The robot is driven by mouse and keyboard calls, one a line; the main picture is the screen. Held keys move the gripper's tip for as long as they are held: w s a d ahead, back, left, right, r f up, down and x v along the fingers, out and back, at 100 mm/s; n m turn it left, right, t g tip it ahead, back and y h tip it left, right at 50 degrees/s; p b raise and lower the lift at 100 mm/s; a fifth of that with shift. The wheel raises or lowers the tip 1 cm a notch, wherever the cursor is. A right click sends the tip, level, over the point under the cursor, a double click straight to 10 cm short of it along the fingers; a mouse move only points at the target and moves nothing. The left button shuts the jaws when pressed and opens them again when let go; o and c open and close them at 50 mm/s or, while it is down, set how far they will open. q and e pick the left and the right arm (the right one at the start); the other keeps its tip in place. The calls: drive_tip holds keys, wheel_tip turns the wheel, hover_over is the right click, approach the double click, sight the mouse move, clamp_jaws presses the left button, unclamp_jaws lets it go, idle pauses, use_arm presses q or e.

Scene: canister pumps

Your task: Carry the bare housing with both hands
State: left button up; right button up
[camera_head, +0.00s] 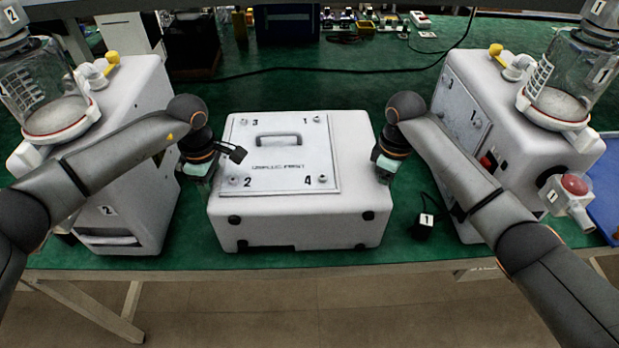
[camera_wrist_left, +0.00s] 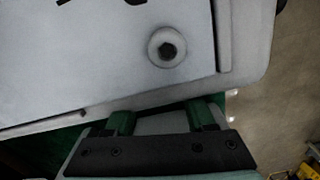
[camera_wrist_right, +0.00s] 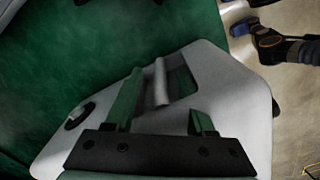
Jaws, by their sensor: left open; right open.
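The bare housing (camera_head: 300,225) is a white box on the green table in the middle of the head view. A grey numbered plate (camera_head: 262,165) with a handle covers most of its top. My left gripper (camera_head: 196,172) is open beside the housing's left side; its fingers (camera_wrist_left: 162,120) point at the edge below a bolted plate corner in the left wrist view. My right gripper (camera_head: 384,172) is open at the right side. In the right wrist view its fingers (camera_wrist_right: 165,112) straddle a grey bar in a recess of the white housing (camera_wrist_right: 235,100). I cannot tell contact.
White pump units with glass canisters stand left (camera_head: 140,120) and right (camera_head: 520,110) of the housing. A black plug tagged 1 (camera_head: 424,222) lies between the housing and the right unit. A black cable (camera_head: 330,68) crosses the table behind. The table's front edge is close to the housing.

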use_arm(q)
drive_tip(key=shift+f, duration=0.5)
use_arm(e)
drive_tip(key=shift+f, duration=0.45)
use_arm(q)
clamp_jaws()
use_arm(e)
clamp_jaws()
idle(0.4)
use_arm(q)
drive_tip(key=shift+w+r, duration=0.2)
drive_tip(key=shift+r, duration=0.1)
use_arm(e)
drive_tip(key=shift+w+r, duration=0.15)
drive_tip(key=shift+r, duration=0.1)
